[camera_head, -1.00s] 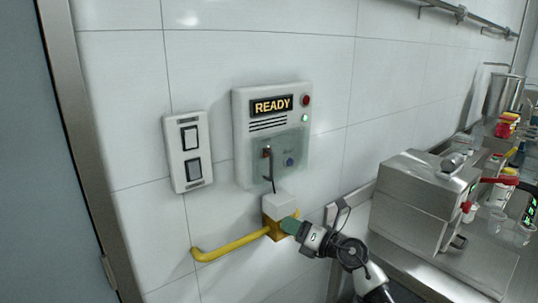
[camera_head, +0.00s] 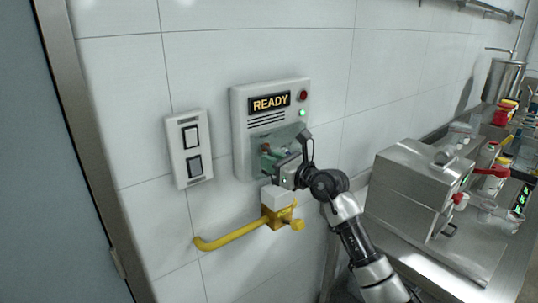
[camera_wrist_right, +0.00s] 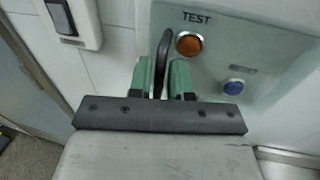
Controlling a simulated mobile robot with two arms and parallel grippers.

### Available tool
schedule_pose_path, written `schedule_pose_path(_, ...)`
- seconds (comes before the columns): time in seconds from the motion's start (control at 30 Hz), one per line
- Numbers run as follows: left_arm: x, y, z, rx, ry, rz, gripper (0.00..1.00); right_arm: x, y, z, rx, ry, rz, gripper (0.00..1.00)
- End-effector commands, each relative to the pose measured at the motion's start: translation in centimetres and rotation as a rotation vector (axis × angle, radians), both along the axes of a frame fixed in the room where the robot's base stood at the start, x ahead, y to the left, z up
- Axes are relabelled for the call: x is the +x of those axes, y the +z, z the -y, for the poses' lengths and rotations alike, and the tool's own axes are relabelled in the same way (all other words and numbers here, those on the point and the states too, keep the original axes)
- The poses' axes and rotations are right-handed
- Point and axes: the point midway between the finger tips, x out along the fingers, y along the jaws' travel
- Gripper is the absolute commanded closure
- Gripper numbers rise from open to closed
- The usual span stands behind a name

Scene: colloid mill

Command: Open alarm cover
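The alarm box (camera_head: 238,128) is a pale wall unit with a lit READY display (camera_head: 270,103). A see-through greenish cover (camera_head: 290,131) is on its lower half. I cannot tell if the cover is tilted off the box. My right gripper (camera_head: 270,160) is in front of the cover and hides part of it. In the right wrist view, its green fingers (camera_wrist_right: 163,78) stand close on both sides of the black cover handle (camera_wrist_right: 163,48), shut on it. An orange button (camera_wrist_right: 188,43) marked TEST and a blue button (camera_wrist_right: 234,87) show beside it. My left gripper is out of view.
A two-rocker switch plate (camera_head: 190,149) is left of the box. A yellow bent pipe (camera_head: 235,238) and a white block (camera_head: 277,197) sit just below it. A steel machine (camera_head: 408,185) stands on a steel counter at right. A door frame (camera_head: 75,130) is at left.

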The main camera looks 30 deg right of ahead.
Motion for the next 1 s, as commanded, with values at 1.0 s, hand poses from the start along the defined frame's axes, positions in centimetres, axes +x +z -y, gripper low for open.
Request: schedule_pose_path(1.0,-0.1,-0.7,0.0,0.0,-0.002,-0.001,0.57,0.6,-0.4,-0.1,-0.002,0.022,0.0,1.0)
